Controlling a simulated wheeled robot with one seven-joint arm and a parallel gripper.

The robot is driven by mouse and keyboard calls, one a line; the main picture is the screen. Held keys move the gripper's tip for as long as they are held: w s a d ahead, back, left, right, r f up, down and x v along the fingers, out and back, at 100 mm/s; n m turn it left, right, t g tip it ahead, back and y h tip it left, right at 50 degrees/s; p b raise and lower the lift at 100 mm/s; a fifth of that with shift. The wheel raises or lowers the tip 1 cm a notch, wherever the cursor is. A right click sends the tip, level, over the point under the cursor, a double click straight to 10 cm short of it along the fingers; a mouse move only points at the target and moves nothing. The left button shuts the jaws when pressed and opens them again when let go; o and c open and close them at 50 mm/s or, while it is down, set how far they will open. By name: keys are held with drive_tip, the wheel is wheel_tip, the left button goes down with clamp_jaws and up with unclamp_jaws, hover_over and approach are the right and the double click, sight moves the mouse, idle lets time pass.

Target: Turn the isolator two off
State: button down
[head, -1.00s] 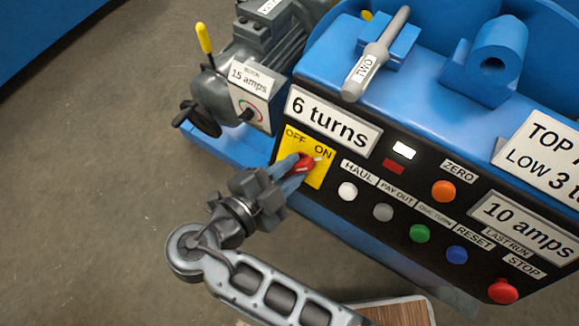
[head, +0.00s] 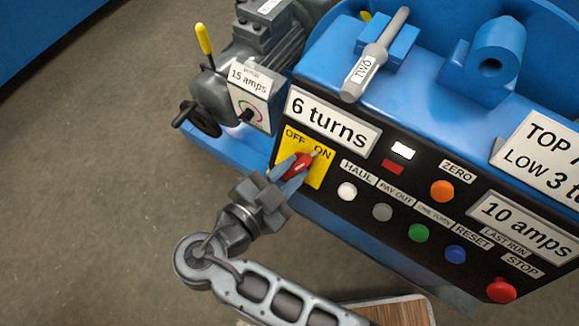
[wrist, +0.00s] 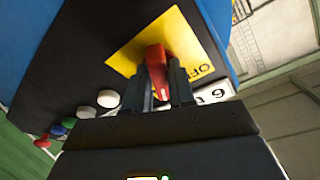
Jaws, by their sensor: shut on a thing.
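The isolator is a red handle (head: 305,163) on a yellow plate (head: 317,176) marked OFF and ON, on the black front of the blue machine. The handle's white-tipped end points toward the ON side in the head view. My gripper (head: 293,168) is shut on the red handle, with the blue-grey fingers on either side of it. In the wrist view the red handle (wrist: 156,68) stands between the two dark fingers (wrist: 159,88), and OFF is readable to its right. The fingers hide part of the handle.
Haul button (head: 347,191) and other coloured buttons lie right of the plate, with a red stop button (head: 501,290) farther off. A grey lever marked TWO (head: 375,56) lies on top. A motor with a yellow-tipped lever (head: 203,42) stands left. Floor at left is clear.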

drive_tip(key=n+p, duration=0.1)
drive_tip(key=n, duration=0.3)
drive_tip(key=shift+s+d+t+y, duration=0.1)
drive_tip(key=shift+t+y, duration=0.2)
drive_tip(key=shift+t, duration=0.1)
drive_tip(key=n+p, duration=0.1)
drive_tip(key=n, duration=0.3)
drive_tip(key=shift+r+t+y+p, duration=0.15)
drive_tip(key=shift+t+y+p, duration=0.15)
drive_tip(key=shift+y+p, duration=0.1)
drive_tip(key=n+y+p, duration=0.1)
drive_tip(key=n+p, duration=0.1)
drive_tip(key=n, duration=0.3)
drive_tip(key=shift+s+d+p, duration=0.1)
drive_tip(key=shift+s+p, duration=0.05)
drive_tip(key=shift+p, duration=0.15)
drive_tip(key=shift+n+t+y+p, duration=0.3)
drive_tip(key=shift+n+y+p, duration=0.35)
drive_tip(key=shift+n, duration=0.95)
drive_tip(key=c, duration=1)
unclamp_jaws()
drive_tip(key=shift+c, duration=0.2)
drive_tip(key=v, duration=0.7)
drive_tip(key=shift+s, duration=0.3)
